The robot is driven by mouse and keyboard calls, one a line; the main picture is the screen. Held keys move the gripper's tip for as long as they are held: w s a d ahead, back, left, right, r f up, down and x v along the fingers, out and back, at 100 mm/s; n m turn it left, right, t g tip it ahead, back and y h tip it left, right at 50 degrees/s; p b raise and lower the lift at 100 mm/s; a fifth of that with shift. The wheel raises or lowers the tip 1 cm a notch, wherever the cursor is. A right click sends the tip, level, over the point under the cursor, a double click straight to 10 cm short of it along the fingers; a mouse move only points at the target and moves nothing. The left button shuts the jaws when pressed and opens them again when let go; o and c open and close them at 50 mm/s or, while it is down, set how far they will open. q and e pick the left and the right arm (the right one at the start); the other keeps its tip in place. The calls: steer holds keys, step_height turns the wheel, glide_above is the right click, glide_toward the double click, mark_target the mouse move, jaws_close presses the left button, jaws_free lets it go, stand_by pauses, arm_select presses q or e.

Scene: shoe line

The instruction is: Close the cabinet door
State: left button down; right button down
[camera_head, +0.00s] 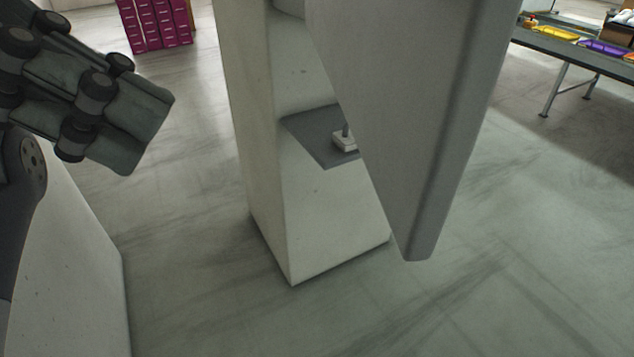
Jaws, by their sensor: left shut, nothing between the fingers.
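The pale cabinet (262,190) stands on the floor in the middle of the view, its top cut off by the upper edge. A large grey panel (430,120), which looks like the cabinet door, stands out toward me and to the right, so it looks open. It hides part of the cabinet. A dark grey surface (308,135) with a small white piece (344,143) shows beside the panel, partly hidden by it. My left gripper (152,130) is at the upper left, shut and empty, apart from the cabinet and the panel. My right gripper is not in view.
Magenta boxes (158,24) stand at the back left. A table (585,58) with yellow and purple trays is at the upper right. A pale block (65,265) fills the lower left. The marble-like floor between the block and the cabinet is clear.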

arm_select(q)
steer(key=d+r+p+x, duration=0.1)
steer(key=d+r+x, duration=0.1)
steer(key=x, duration=1)
steer(key=shift+p, duration=0.4)
steer(key=shift+w+d+f, duration=0.1)
steer(key=shift+d, duration=0.1)
